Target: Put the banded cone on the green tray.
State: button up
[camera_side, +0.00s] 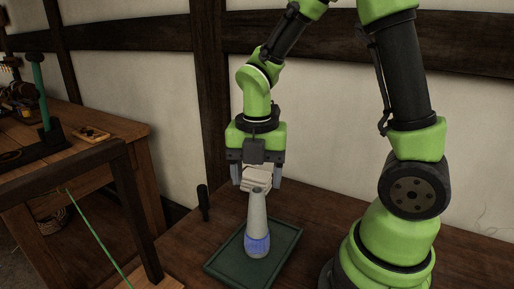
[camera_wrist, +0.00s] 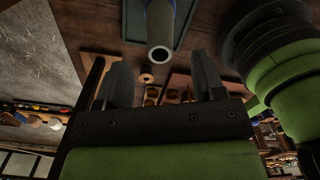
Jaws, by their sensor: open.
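The banded cone (camera_side: 257,225) is a tall grey taper with a blue band near its base. It stands upright on the green tray (camera_side: 221,267). In the wrist view the cone (camera_wrist: 161,30) shows at the top, its hollow narrow end toward the camera, with the tray (camera_wrist: 133,22) behind it. My gripper (camera_side: 262,185) is open, its two fingers pointing down, level with or just above the cone's top in the side view. In the wrist view the gripper (camera_wrist: 163,72) has its fingers spread with nothing between them touching; the cone's tip is apart from both.
A stack of pale blocks (camera_side: 256,179) stands behind the cone. A dark upright peg (camera_side: 203,203) is left of the tray. The tabletop right of the tray is clear up to my base.

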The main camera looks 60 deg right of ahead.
notch_tip(320, 180, up, 5)
jog(key=shift+r, duration=0.2)
jog(key=shift+s+r+m, duration=0.1)
jog(key=shift+r+m, duration=0.2)
jog(key=shift+r, duration=0.2)
jog(key=s+a+r+m+t+y, duration=0.1)
jog(key=s+a+r+m+t, duration=0.1)
jog(key=m, duration=1.1)
jog(key=s+a+r+m+t+y, duration=0.1)
jog(key=s+r+m+t, duration=0.4)
jog(key=m, duration=0.7)
jog(key=shift+s+a+m, duration=0.4)
jog(key=shift+s+a, duration=0.2)
jog(key=shift+s, duration=0.15)
